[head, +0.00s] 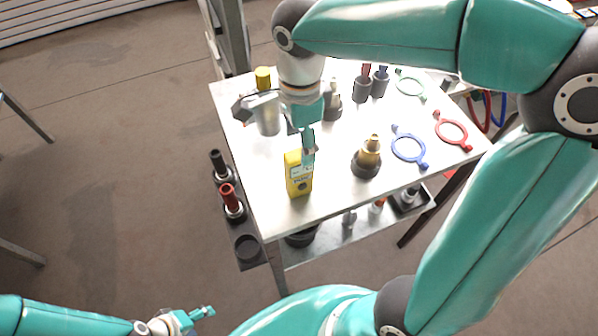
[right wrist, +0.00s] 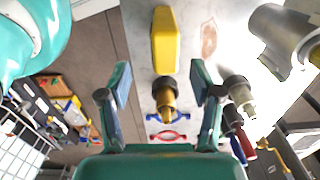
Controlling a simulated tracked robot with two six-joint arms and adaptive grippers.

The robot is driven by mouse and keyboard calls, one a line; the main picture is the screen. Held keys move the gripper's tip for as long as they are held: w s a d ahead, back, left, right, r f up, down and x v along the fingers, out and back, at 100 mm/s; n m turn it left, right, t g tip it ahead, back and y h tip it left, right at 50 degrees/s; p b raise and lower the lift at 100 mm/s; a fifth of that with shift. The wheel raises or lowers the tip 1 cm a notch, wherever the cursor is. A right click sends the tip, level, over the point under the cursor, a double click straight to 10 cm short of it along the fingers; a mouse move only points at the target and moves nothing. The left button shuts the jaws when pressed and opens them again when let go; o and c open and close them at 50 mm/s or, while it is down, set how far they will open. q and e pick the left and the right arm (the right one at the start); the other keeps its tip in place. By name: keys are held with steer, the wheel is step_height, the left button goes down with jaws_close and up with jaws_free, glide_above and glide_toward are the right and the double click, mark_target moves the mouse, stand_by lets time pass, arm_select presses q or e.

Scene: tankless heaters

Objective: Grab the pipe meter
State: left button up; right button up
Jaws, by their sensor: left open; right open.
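The pipe meter (head: 299,181) is a yellow handheld box with a pale display and a dark round part, near the front left edge of the table. My right gripper (head: 308,146) is open just above its top end and hides part of it. In the right wrist view the yellow body of the meter (right wrist: 165,42) shows beyond the open fingers (right wrist: 160,75), roughly in line with the gap between them. I cannot tell whether they touch it. My left gripper (head: 203,313) is open and empty at the lower left, away from the table.
A brass fitting on a dark base (head: 368,157) stands right of the meter. A blue ring (head: 408,148), red ring (head: 451,131) and green ring (head: 409,86) lie further right. A grey metal cylinder (head: 267,113) and a yellow-topped item (head: 263,77) are at the left.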

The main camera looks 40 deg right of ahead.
mark_target(299, 153)
steer(key=shift+w+d+f+p, duration=0.1)
steer(key=shift+w+f+p, duration=0.1)
steer(key=shift+f, duration=1.2)
steer(key=shift+w+f+p, duration=0.15)
steer(key=shift+f+p, duration=0.05)
steer(key=shift+f, duration=1.2)
jaws_close()
